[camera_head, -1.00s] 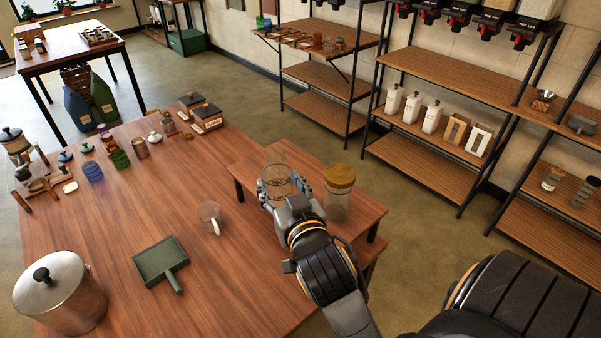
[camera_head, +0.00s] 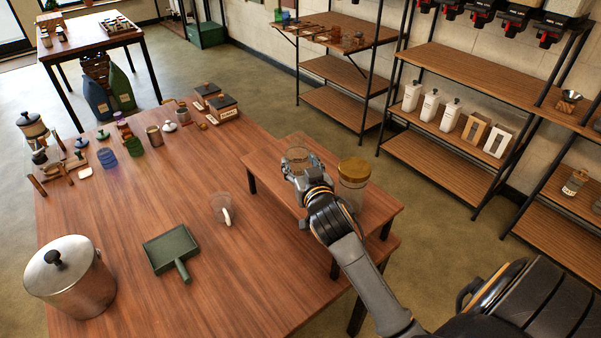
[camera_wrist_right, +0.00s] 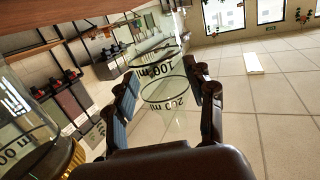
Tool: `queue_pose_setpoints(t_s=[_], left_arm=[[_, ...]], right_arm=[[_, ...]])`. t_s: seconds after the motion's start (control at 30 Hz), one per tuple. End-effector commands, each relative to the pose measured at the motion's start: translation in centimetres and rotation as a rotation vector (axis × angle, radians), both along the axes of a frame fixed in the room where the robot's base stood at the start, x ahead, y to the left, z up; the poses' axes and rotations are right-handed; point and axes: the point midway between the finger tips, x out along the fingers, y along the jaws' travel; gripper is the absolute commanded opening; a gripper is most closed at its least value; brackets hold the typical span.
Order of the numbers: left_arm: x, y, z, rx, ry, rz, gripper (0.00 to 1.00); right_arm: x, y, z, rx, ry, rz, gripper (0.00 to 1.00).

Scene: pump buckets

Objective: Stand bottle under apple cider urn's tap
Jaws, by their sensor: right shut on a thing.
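My right gripper (camera_head: 298,172) is shut on a clear glass container (camera_head: 297,155) over the small raised bench, left of a lidded glass jar. The gripper hides much of this container. In the right wrist view my right gripper (camera_wrist_right: 165,88) has one finger on each side of the clear container (camera_wrist_right: 160,98), which bears dark volume marks. I cannot tell whether it touches the bench or is lifted. Several dispensers with red taps (camera_head: 480,18) line the top of the shelf at upper right. No apple cider label is readable. My left gripper is out of view.
The glass jar (camera_head: 354,178) with a golden lid stands close right of the gripper. White bottles (camera_head: 430,105) stand on the shelf below the dispensers.

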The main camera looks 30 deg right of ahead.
Motion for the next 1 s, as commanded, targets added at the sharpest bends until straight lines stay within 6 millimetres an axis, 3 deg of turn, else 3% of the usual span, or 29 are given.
queue_pose_setpoints(t_s=[0.3, 0.67, 0.7, 0.8, 1.0], left_arm=[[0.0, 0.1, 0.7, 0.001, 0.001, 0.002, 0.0], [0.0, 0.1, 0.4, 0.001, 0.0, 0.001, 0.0], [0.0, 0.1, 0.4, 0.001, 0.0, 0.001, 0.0], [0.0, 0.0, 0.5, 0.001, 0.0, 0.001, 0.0], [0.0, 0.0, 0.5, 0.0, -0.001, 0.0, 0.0]], right_arm=[[0.4, -0.3, -3.5, 0.0, 0.0, 0.001, 0.26], [0.4, -0.3, -4.0, 0.0, -0.002, 0.001, 0.26], [0.4, -0.3, -4.1, 0.0, 0.0, 0.001, 0.56], [0.4, -0.3, -4.0, -0.001, 0.0, 0.001, 0.76], [0.4, -0.3, -4.0, -0.001, 0.0, 0.001, 0.77]])
